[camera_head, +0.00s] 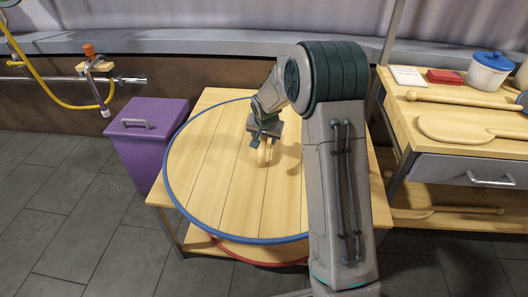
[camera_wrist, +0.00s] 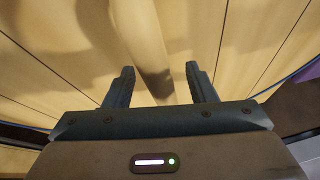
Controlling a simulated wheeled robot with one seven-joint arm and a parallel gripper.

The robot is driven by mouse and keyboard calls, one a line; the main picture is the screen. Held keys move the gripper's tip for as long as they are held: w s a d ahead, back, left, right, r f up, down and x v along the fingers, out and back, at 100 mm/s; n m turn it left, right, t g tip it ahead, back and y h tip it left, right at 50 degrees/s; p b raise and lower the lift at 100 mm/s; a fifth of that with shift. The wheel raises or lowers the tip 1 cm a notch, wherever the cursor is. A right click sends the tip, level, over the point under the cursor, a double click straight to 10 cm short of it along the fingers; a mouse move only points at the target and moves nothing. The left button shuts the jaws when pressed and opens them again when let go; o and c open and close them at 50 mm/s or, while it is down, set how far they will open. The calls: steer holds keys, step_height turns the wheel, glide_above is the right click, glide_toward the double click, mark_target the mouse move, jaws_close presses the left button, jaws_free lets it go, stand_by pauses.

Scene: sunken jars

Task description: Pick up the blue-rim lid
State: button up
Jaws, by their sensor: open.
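The blue-rim lid (camera_head: 205,165) is a large round disc of pale wooden planks with a blue edge. It lies flat on a wooden table. A pale wooden handle (camera_head: 264,157) stands near its middle, just under my gripper (camera_head: 262,140). In the wrist view the lid's planks (camera_wrist: 60,45) fill the background. There my gripper (camera_wrist: 160,84) is open, with the handle (camera_wrist: 152,70) showing between its two fingers. I cannot tell how deep the handle sits between them. My arm hides the lid's right part in the head view.
A red-rimmed disc (camera_head: 262,252) shows on the shelf below. A purple bin (camera_head: 148,138) stands left of the table. At right, a counter (camera_head: 440,160) holds a blue-lidded pot (camera_head: 489,72), a red block (camera_head: 445,76) and wooden utensils. A yellow hose hangs at far left.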

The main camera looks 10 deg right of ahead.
steer(key=shift+f, duration=0.25)
stand_by(0.3)
jaws_close()
steer(key=shift+w+r, duration=0.1)
steer(key=shift+r, duration=0.05)
